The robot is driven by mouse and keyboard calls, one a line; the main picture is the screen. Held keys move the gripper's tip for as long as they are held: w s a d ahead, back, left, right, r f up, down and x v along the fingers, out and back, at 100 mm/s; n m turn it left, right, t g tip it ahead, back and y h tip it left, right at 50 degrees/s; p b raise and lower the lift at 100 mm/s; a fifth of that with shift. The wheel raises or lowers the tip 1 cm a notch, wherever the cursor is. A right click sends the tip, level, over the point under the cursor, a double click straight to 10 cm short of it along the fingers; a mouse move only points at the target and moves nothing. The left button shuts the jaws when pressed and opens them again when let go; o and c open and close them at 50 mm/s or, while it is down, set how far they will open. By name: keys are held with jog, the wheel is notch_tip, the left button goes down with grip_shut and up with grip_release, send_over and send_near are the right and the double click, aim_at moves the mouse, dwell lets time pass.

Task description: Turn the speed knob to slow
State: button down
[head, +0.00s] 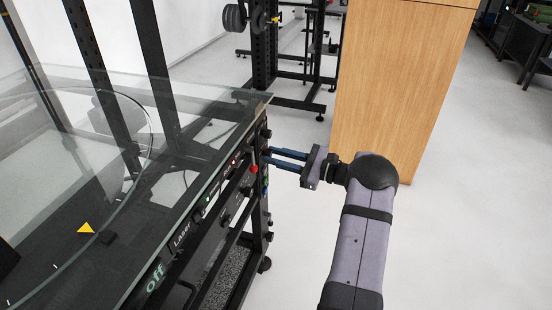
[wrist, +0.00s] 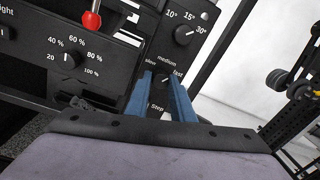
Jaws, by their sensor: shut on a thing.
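The speed knob (wrist: 164,80) is a small dark knob on the black front panel, with the labels slow, medium and fast around it in the wrist view. My gripper (wrist: 163,82) has its two blue fingers on either side of the knob and is shut on it. In the head view my gripper (head: 270,158) reaches from the right to the panel's far end, and the knob cannot be made out there.
A red-tipped lever (wrist: 92,20) stands out from the panel nearby. A percent knob (wrist: 70,59) is to the left and an angle knob (wrist: 184,35) above right. The glass-topped turntable (head: 190,120) lies left; a wooden cabinet (head: 400,80) stands behind the arm.

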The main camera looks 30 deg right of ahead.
jog(key=shift+w+d+f+n+y+b, duration=0.1)
jog(key=shift+n+y+b, duration=0.25)
jog(key=shift+n+b, duration=3.7)
jog(key=shift+d+f+n+y+b, duration=0.1)
jog(key=shift+n+y+b, duration=0.25)
jog(key=shift+n+b, duration=3.65)
jog(key=shift+r+n+p, duration=0.1)
jog(key=shift+n+p, duration=0.3)
jog(key=shift+n, duration=0.25)
jog(key=c, duration=1.5)
grip_release()
jog(key=shift+c, duration=0.2)
jog(key=p+v, duration=0.2)
jog(key=v, duration=0.5)
jog(key=shift+r, duration=0.1)
